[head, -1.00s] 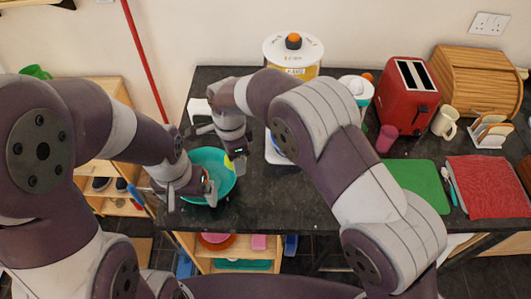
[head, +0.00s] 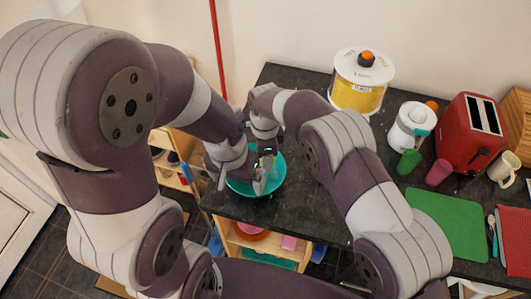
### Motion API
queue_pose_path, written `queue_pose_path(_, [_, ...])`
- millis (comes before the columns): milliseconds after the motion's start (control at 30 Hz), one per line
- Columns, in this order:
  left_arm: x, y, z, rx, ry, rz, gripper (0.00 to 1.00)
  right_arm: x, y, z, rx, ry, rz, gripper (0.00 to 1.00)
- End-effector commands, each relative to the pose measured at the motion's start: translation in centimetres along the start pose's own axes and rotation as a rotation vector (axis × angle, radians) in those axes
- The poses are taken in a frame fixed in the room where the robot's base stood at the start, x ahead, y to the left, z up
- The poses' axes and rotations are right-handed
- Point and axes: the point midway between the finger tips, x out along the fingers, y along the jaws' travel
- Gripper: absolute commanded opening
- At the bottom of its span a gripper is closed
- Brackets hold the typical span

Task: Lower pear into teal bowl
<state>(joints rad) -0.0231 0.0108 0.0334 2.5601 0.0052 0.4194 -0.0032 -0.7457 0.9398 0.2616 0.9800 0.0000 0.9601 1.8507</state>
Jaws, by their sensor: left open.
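The teal bowl (head: 278,178) stands on the dark counter near its front left corner. My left gripper (head: 262,182) is open and reaches over the bowl from the left, covering part of it. My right gripper (head: 266,150) is at the bowl's far side, pointing down; its fingers are mostly hidden, so I cannot see whether they are apart. A small yellow-green patch that looks like the pear (head: 268,162) shows between the two grippers, over the bowl. Most of it is hidden, and I cannot tell whether it touches the bowl or a gripper.
A yellow-and-white canister (head: 361,82), a white appliance (head: 409,125), a green cup (head: 408,162), a pink cup (head: 439,172), a red toaster (head: 468,132) and a mug (head: 503,169) stand to the right. A green mat (head: 447,222) lies in front. A wooden shelf (head: 238,240) stands below the counter.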

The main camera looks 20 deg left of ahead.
Motion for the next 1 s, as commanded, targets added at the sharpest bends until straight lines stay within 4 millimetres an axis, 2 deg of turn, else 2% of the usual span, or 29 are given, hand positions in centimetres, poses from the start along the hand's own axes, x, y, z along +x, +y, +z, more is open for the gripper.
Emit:
queue_pose_path(267, [0.3,0.0,0.0,0.0,0.0,0.0,0.96,0.4,0.0,0.0,0.0,0.0,0.0,0.27])
queue_pose_path(1000, [3.6,0.0,0.4,0.0,0.0,0.0,0.96,5.5,0.0,0.0,0.0,0.0,0.001,0.27])
